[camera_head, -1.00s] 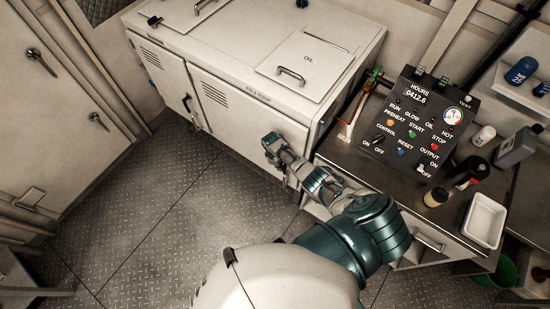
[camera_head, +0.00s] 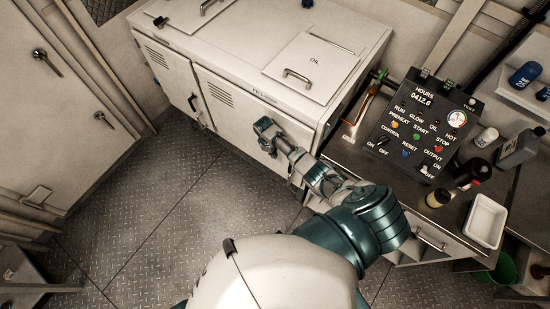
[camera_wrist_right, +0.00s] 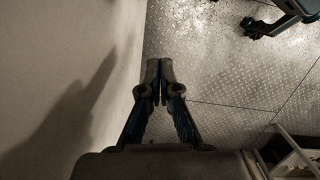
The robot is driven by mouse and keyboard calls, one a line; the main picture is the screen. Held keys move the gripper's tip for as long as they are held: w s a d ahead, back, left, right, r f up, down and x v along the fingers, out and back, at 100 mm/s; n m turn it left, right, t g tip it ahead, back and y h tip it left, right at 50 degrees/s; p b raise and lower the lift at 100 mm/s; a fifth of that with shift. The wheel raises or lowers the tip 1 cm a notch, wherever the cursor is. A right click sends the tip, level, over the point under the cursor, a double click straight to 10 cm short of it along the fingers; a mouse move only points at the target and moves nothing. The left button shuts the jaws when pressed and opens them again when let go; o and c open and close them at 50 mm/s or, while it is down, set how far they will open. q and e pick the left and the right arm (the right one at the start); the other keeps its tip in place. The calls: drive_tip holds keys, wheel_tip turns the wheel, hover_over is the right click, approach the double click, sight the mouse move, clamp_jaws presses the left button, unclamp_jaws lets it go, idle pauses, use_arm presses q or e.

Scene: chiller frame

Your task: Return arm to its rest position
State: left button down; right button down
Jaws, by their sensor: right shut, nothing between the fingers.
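My right arm reaches forward in the head view, with its right gripper (camera_head: 265,127) close to the front of the white cabinet. The gripper is small in that view. In the right wrist view the right gripper (camera_wrist_right: 160,92) has its fingers together, with nothing between them. Below it is bare floor, and a pale upright surface is on its left. My left gripper is not visible in the head view.
The white cabinet (camera_head: 245,88) has an OIL hatch on top. To the right, a bench holds a control panel (camera_head: 418,135), several bottles and a white tray (camera_head: 486,222). A green bucket (camera_head: 503,270) is below. The patterned floor (camera_head: 165,210) at left is clear.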

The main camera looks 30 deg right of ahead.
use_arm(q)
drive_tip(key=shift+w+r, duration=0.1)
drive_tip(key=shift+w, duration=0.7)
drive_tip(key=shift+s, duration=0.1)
